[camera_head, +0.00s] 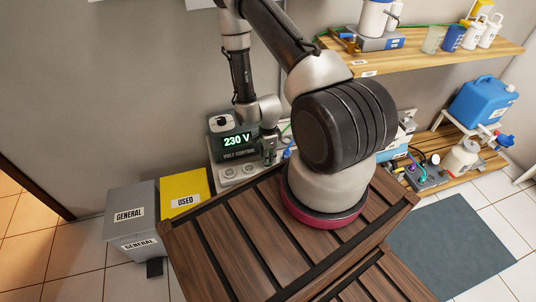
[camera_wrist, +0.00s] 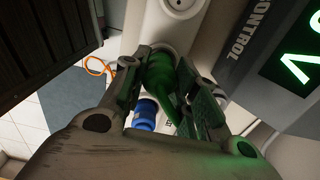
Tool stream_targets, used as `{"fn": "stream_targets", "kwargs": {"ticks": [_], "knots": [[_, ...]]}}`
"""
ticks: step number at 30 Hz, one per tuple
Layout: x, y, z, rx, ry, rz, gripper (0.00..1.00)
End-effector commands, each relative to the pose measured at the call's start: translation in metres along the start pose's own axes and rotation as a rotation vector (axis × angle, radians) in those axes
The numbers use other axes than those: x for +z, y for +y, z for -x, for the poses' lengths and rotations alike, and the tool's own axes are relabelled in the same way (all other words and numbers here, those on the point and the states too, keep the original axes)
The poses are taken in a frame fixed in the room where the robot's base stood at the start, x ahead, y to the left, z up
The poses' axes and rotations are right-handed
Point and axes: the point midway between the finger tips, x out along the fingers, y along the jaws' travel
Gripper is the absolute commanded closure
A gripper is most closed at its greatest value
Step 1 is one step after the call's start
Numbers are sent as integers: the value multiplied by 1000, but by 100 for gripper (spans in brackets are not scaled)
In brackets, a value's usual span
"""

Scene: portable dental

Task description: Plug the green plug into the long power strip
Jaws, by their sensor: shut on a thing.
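My gripper (camera_head: 268,158) is over the white power strip (camera_head: 240,174), in front of the volt control box. In the wrist view my gripper (camera_wrist: 165,85) is shut on the green plug (camera_wrist: 162,78), with a finger on each side of it. The strip (camera_wrist: 150,38) lies beyond the plug, with a free round socket (camera_wrist: 181,5) at the top. A blue plug (camera_wrist: 145,112) sits close behind the green plug. The green plug's front end is at the strip, but I cannot tell whether its pins are in a socket.
The volt control box (camera_head: 236,145) reads 230 V and stands right behind the strip; it is also close at right in the wrist view (camera_wrist: 265,40). A dark slatted wooden top (camera_head: 255,230) is in front. Yellow (camera_head: 184,190) and grey (camera_head: 133,208) bins stand at left.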

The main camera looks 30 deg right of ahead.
Motion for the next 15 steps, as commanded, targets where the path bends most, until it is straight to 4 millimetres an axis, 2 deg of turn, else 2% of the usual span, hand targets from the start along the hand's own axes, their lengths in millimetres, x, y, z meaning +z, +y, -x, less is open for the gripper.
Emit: {"fn": "stream_targets", "kwargs": {"ticks": [15], "knots": [[0, -1, -10, -1, 0, 0, 96]]}}
